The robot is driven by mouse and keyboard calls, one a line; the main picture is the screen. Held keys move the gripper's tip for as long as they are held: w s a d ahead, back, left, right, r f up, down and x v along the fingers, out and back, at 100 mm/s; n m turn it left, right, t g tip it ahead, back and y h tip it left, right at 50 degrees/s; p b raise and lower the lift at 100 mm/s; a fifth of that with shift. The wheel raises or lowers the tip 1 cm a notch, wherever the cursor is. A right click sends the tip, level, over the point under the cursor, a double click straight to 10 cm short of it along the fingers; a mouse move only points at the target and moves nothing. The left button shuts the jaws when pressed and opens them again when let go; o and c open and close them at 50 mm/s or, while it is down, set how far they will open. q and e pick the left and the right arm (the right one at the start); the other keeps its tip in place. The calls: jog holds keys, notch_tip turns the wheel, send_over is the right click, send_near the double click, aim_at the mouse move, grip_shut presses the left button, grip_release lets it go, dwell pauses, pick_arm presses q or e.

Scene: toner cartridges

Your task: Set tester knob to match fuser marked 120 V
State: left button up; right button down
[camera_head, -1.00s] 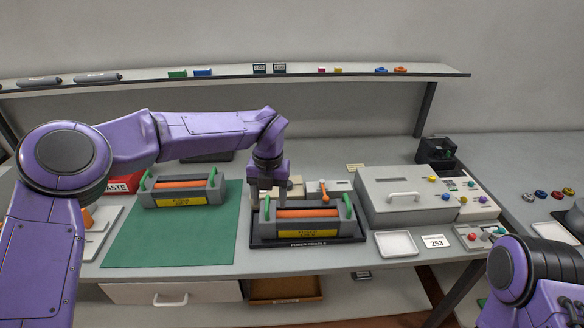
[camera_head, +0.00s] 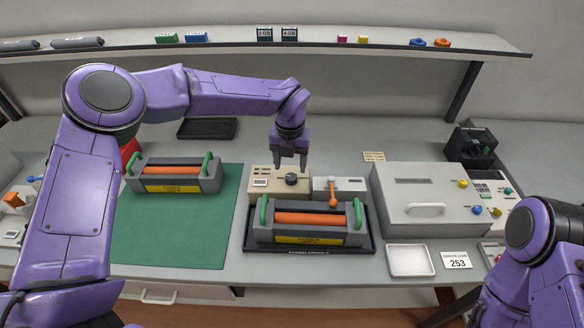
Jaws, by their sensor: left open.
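A beige tester (camera_head: 262,183) with a dark round knob (camera_head: 291,179) stands behind the fuser cradle. My left gripper (camera_head: 291,164) points down just above the knob, its fingers apart. I cannot tell whether they touch it. One fuser (camera_head: 310,219) with an orange roller, green handles and a yellow label lies on the dark cradle tray (camera_head: 368,247). A second, similar fuser (camera_head: 173,175) lies on the green mat (camera_head: 140,240). The label writing is too small to read. My right arm shows at the lower right, but its gripper is outside the view.
A grey box with an orange lever (camera_head: 334,190) stands right of the tester. Farther right are a large grey machine (camera_head: 395,193), a white tray (camera_head: 410,261) and a "253" card (camera_head: 457,261). A shelf (camera_head: 230,45) runs along the back. The mat's front is clear.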

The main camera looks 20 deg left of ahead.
aim_at(292, 175)
pick_arm(q)
jog(key=shift+s+f, duration=0.25)
jog(key=shift+f, duration=0.55)
jog(key=f, duration=0.1)
jog(key=w+f, duration=0.1)
jog(key=w+f+p, duration=0.1)
jog(key=f, duration=0.1)
jog(key=shift+f, duration=0.1)
jog(key=shift+s+r, duration=0.3)
jog(key=shift+s, duration=0.1)
jog(key=shift+c, duration=0.5)
jog(key=c, duration=0.9)
jog(key=shift+c, duration=0.2)
pick_arm(e)
jog(key=shift+r, duration=0.7)
